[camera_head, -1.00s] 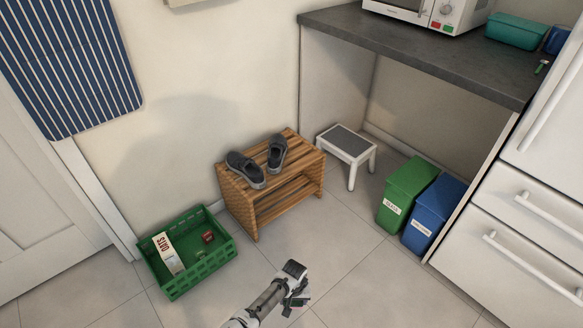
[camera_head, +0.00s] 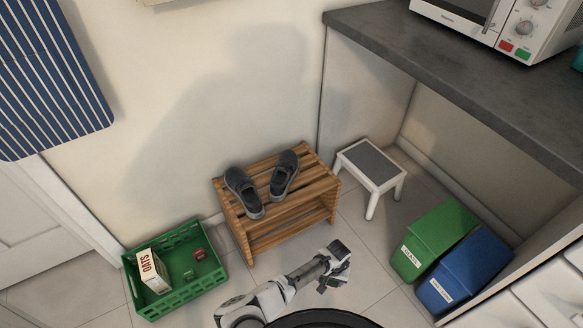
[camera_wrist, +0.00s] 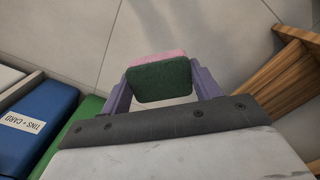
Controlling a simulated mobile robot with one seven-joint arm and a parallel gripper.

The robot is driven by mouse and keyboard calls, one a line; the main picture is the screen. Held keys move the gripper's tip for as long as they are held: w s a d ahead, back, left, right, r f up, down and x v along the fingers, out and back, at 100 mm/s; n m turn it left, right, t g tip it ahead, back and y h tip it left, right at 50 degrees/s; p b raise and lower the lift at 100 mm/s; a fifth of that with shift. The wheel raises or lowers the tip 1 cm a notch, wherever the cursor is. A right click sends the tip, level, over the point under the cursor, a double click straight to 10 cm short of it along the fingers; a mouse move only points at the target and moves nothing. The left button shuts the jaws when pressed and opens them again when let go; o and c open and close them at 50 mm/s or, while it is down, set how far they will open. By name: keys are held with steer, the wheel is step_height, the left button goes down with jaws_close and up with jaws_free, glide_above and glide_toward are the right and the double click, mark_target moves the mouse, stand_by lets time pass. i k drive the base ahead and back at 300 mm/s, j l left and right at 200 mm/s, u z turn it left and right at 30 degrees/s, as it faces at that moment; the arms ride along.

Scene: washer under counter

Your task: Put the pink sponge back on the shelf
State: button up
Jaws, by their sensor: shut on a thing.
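The pink sponge (camera_wrist: 153,59) shows in the wrist view with a dark green face towards the camera and a pink edge beyond it. My gripper (camera_wrist: 163,86) is shut on it, with one purple-grey finger on each side. In the head view my arm's end is at the bottom middle, in front of the wooden rack, and I cannot make out the sponge there. The wooden slatted rack (camera_head: 290,226) has a lower level and a top bearing a pair of dark shoes (camera_head: 284,174). I cannot tell if this rack is the task's shelf.
A green crate (camera_head: 178,305) with an oats box (camera_head: 153,271) and small items stands left of the rack. A white step stool (camera_head: 371,166), a green bin (camera_head: 436,238) and a blue bin (camera_head: 465,270) are on the right, near the counter (camera_head: 470,85). Floor before the rack is clear.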

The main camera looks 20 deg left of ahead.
mark_target(311, 172)
steer(key=i+l, duration=0.1)
steer(key=i, duration=0.45)
steer(key=i+l, duration=0.1)
steer(key=i, duration=0.4)
